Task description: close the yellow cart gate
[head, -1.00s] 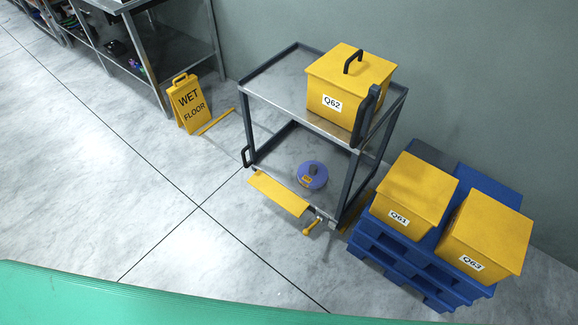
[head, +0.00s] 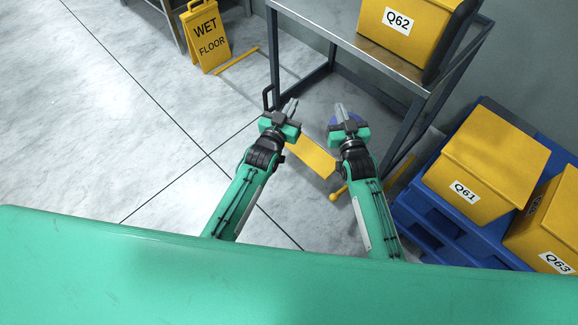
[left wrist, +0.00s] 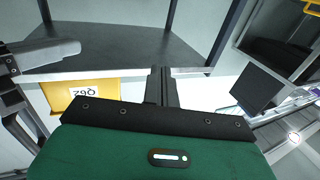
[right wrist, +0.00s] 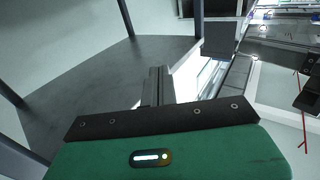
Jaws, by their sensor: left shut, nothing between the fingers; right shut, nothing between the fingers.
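The yellow cart gate (head: 310,158) is a flat yellow panel at the front of the dark-framed cart (head: 350,52). It hangs out, lowered, in front of the lower shelf. A yellow knob-ended handle (head: 337,195) sits by its right end. My left gripper (head: 292,106) is shut and empty, appearing above the gate's left end, near the cart's front left post. My right gripper (head: 342,110) is shut and empty, appearing above the gate's right part and partly covering a blue-purple round object. The shut fingers also show in the left wrist view (left wrist: 162,85) and right wrist view (right wrist: 158,85).
A yellow box Q62 (head: 430,40) stands on the cart's top. Yellow boxes Q61 (head: 485,165) and Q63 (head: 550,225) stand on a blue pallet (head: 430,218) at the right. A wet-floor sign (head: 205,38) stands at the upper left. The left floor is clear.

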